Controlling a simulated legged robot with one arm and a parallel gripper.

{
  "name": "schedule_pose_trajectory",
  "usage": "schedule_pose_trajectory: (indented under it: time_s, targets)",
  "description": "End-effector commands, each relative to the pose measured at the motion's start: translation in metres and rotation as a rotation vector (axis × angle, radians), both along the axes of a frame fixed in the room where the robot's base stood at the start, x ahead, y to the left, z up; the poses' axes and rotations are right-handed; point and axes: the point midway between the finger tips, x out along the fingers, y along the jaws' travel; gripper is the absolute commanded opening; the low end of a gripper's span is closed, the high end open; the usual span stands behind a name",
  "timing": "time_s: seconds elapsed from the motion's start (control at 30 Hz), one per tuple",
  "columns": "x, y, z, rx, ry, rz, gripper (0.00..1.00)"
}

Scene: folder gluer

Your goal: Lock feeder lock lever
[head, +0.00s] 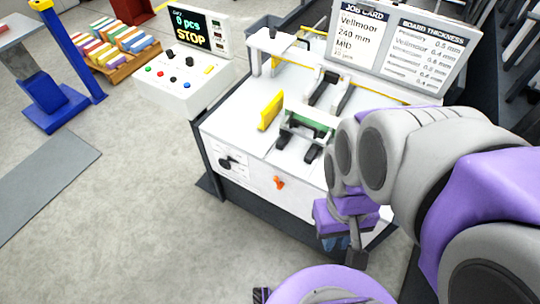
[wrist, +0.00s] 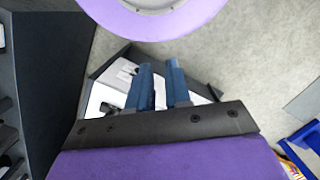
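An orange lever (head: 279,182) sits on the white front panel of the feeder machine (head: 300,195); which lever is the feeder lock lever I cannot tell from any label. A black rotary handle (head: 232,161) is on the same panel, to its left. My gripper (head: 338,243) hangs to the right of and below the orange lever, apart from it, partly hidden by my arm. In the wrist view my gripper's two blue fingers (wrist: 160,70) stand apart with a gap and nothing between them. The orange lever is not clear in the wrist view.
A control box (head: 186,85) with a screen reading STOP stands left of the machine. A yellow guide plate (head: 271,110) rises from the feeder top. A job card board (head: 400,45) stands behind. A blue stand (head: 55,105) is far left. The floor before the machine is clear.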

Motion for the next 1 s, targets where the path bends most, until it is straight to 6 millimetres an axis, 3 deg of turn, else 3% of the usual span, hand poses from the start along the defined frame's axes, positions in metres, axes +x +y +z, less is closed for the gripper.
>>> schedule_pose_trajectory:
  time_s: [0.2,0.6,1.0]
  targets:
    - [0.043,-0.009,0.011,-0.017,0.017,0.150,0.00]
    - [0.139,-0.019,0.015,-0.045,0.073,0.527,0.00]
    - [0.232,-0.013,-0.006,-0.055,0.163,0.944,0.00]
